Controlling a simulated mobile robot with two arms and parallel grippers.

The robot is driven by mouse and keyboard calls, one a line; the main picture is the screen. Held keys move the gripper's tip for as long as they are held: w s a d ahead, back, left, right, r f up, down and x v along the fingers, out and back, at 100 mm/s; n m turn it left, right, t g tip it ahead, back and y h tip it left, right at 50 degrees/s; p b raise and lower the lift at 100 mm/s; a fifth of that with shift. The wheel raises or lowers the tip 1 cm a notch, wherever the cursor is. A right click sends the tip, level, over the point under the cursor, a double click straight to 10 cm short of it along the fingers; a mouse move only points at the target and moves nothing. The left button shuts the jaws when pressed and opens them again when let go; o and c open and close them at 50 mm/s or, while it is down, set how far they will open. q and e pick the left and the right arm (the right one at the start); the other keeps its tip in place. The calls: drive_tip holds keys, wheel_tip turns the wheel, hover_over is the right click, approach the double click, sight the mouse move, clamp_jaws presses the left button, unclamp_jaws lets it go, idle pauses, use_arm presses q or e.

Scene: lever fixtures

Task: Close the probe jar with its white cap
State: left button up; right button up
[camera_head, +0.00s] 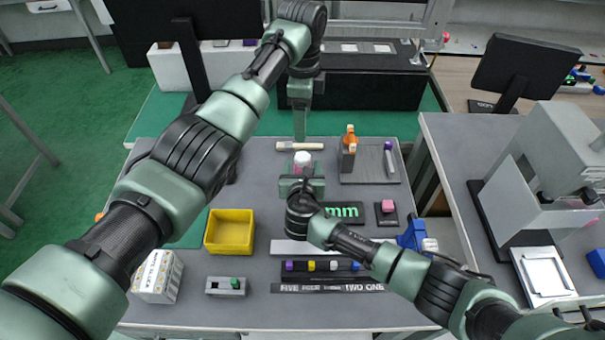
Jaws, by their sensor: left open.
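The probe jar (302,169) shows as a small pink body near the middle of the grey table. The white cap (302,157) shows at its top; whether it is seated cannot be told. My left gripper (300,137) is open and points down, just beyond the jar and above it in the picture. My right gripper (302,179) is at the jar from the near side and hides its lower part. The jar seems to lie between the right fingers, but I cannot tell whether they are shut on it.
A yellow bin (230,231) stands left of centre. A grey tray (370,178) with an orange-topped bottle (349,141) lies to the right. A pink block (387,206) sits on a dark base. A black strip with coloured pieces (322,266) and a white box (158,275) are nearer.

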idle(0.3)
drive_tip(key=v, duration=0.7)
drive_tip(key=shift+s, duration=0.35)
drive_tip(key=shift+r, duration=0.1)
